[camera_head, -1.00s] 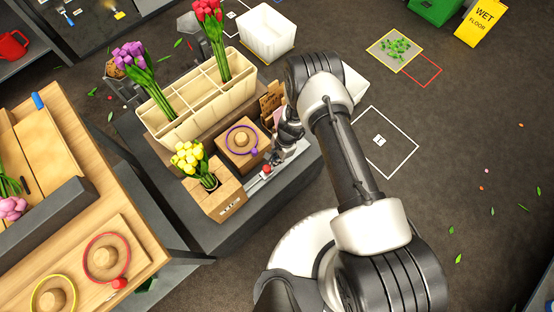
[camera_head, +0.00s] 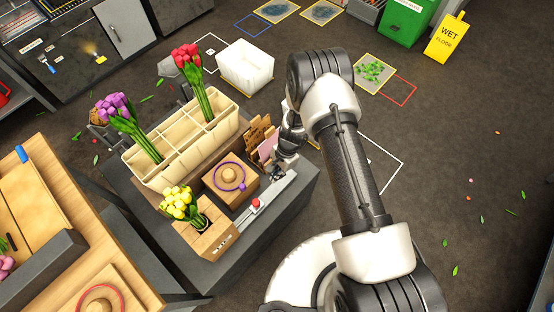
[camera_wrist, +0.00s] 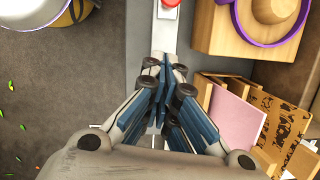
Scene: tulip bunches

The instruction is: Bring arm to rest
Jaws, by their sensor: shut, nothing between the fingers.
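My arm reaches up and folds over at the elbow, so in the head view my gripper (camera_head: 277,172) is partly hidden beside my forearm. It is at the right side of the grey work table (camera_head: 280,212), near a metal rail with a red button (camera_head: 255,203). In the wrist view my gripper (camera_wrist: 158,75) points at the rail, its fingers together and nothing between them. The red button also shows in the wrist view (camera_wrist: 171,3).
A cream divided bin (camera_head: 165,178) holds purple tulips (camera_head: 118,108) and red tulips (camera_head: 187,62). A wooden block with a purple ring (camera_head: 230,180) and cardboard pieces (camera_head: 262,135) are close to my gripper. Floor at right is open.

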